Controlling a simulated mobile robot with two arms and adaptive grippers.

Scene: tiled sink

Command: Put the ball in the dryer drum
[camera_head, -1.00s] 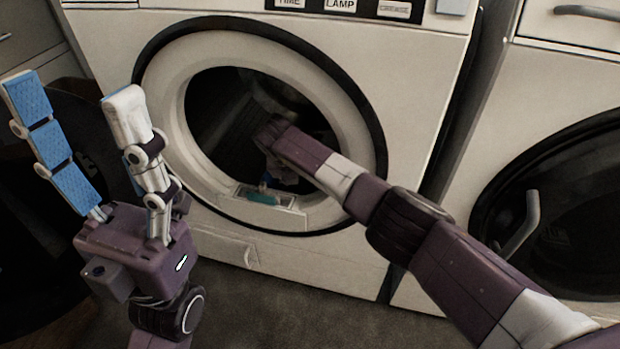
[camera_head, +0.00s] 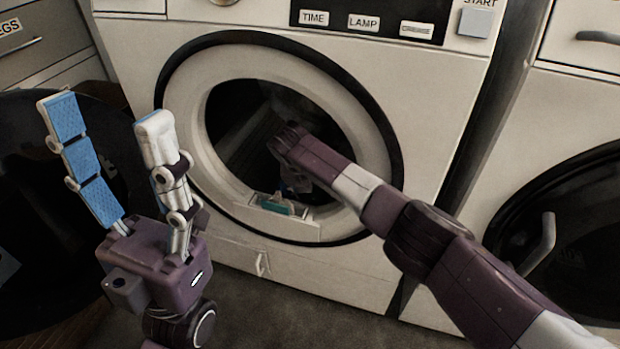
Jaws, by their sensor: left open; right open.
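The dryer drum (camera_head: 240,130) is the dark round opening in the white front-loading machine; its door is open. My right arm reaches from the lower right into the opening. My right gripper (camera_head: 295,182) is inside or at the mouth of the drum, mostly hidden by shadow and my own wrist; a small pale part shows below the wrist. My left gripper (camera_head: 107,110) is open and empty, fingers pointing up, in front of the machine and left of the opening. I cannot see the ball in this view.
A teal piece (camera_head: 276,204) sits in a recess on the opening's lower rim (camera_head: 290,222). Buttons line the panel (camera_head: 372,18) above. A second machine with a dark round door (camera_head: 570,225) stands at the right. Drawers (camera_head: 40,45) and a dark round shape are at the left.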

